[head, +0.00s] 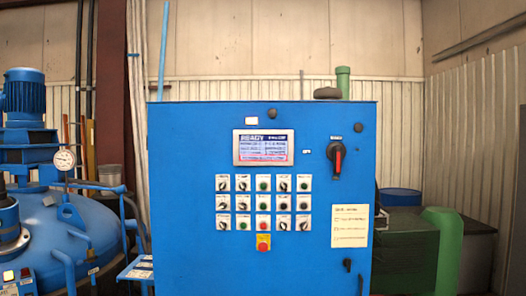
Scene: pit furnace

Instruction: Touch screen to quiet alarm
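The screen (263,147) is a small rectangular display with a light frame, set in the upper middle of a blue control cabinet (185,180). It is lit, with a dark blue header that reads "READY" and smaller lines of text below, too small to read surely. Neither of my grippers shows in the head view, and nothing covers the screen.
Below the screen are rows of knobs and buttons (264,205) and a red emergency stop (264,242) on yellow. A red-handled switch (337,158) is to the right. A blue furnace vessel (50,235) stands left, green equipment (440,245) right.

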